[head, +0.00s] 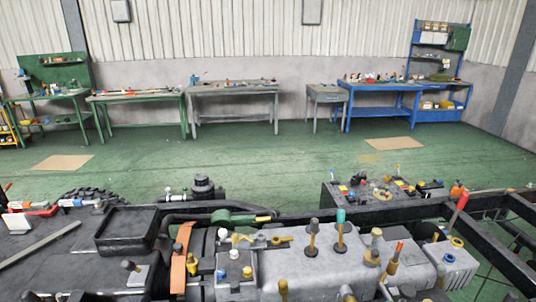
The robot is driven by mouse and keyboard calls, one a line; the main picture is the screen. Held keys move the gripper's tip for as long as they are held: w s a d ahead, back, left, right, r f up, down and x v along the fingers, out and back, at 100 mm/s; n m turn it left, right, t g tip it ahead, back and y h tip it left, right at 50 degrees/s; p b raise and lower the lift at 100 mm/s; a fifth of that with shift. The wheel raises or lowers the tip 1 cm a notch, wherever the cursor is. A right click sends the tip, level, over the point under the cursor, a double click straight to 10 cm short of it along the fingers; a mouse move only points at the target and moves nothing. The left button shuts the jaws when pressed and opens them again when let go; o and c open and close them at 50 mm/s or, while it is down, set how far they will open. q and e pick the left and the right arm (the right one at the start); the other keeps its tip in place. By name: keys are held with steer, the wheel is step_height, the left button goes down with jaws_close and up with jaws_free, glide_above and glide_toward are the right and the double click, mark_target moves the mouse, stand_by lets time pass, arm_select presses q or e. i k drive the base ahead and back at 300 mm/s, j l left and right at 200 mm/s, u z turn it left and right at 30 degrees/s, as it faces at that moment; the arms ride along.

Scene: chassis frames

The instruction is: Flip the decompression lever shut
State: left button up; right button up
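A dark chassis frame with a grey engine block (330,268) fills the lower part of the head view. Several levers and knobs stand on it; I cannot tell which is the decompression lever. A lever with a teal top (341,217) and one with a dark grip (313,230) stand upright on the block. An orange strap-like part (181,258) leans at its left. A red-tipped lever (459,207) tilts at the right. An orange-tipped yellow lever (393,258) tilts near the block's right part. Neither of my grippers is in view.
A black open tray (127,230) sits left of the engine. A dark panel with several coloured knobs (380,193) stands behind it. Frame rails (492,245) extend right.

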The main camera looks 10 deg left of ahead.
mark_target(128, 265)
steer(key=u, duration=1.6)
steer(key=i+j, duration=0.1)
steer(key=j, duration=0.25)
steer(key=i+j+u, duration=0.1)
steer(key=j, duration=0.25)
